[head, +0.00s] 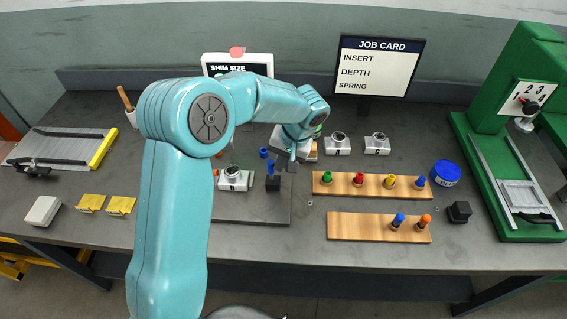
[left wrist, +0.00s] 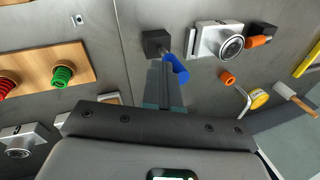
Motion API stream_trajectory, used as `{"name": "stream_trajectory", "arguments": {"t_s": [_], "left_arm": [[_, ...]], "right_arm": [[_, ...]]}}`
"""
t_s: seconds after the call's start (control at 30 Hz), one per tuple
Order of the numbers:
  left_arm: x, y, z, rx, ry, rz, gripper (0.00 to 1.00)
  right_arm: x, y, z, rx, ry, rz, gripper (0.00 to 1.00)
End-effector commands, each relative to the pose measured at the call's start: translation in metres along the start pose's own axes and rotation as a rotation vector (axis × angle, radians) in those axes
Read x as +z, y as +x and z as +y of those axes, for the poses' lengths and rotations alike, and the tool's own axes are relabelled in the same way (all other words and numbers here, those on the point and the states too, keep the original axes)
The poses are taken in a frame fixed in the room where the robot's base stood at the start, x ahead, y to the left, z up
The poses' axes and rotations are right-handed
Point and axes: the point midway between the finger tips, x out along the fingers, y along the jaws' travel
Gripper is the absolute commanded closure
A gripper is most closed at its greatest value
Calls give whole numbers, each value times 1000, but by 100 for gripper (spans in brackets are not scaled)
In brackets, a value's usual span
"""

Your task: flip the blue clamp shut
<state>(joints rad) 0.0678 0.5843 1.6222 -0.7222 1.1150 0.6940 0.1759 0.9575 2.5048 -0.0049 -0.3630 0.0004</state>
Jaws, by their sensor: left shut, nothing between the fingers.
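The blue clamp has a black base (head: 273,184) on a dark plate, with its blue handle (head: 271,167) standing up from it. In the left wrist view the black base (left wrist: 156,42) is beyond my fingers, and the blue handle (left wrist: 177,70) is just right of the fingertips. My left gripper (head: 293,156) is shut and empty, just right of the handle in the head view. In the left wrist view the shut fingers (left wrist: 164,80) appear very close to the handle; I cannot tell whether they touch it. My right gripper is not in view.
A silver camera-like device (head: 236,180) sits left of the clamp. A wooden peg board (head: 340,188) with coloured knobs is at right, with a second board (head: 360,228) in front. The dark plate (head: 250,210) is clear in front of the clamp.

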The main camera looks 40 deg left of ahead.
Motion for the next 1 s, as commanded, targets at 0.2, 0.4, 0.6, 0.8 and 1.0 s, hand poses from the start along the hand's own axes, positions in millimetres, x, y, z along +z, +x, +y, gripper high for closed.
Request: {"name": "stream_trajectory", "arguments": {"t_s": [0.2, 0.4, 0.6, 0.8, 1.0], "left_arm": [[0, 1, -4, 40, -5, 8, 100], [2, 3, -11, 115, -13, 22, 100], [4, 6, -24, 259, -27, 50, 100], [7, 13, -39, 446, -44, 85, 100], [10, 24, -52, 631, -59, 121, 100]], "right_arm": [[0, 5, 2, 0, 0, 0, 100], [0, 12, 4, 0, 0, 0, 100], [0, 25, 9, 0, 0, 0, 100], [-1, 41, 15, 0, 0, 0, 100], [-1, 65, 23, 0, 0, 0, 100]]}}
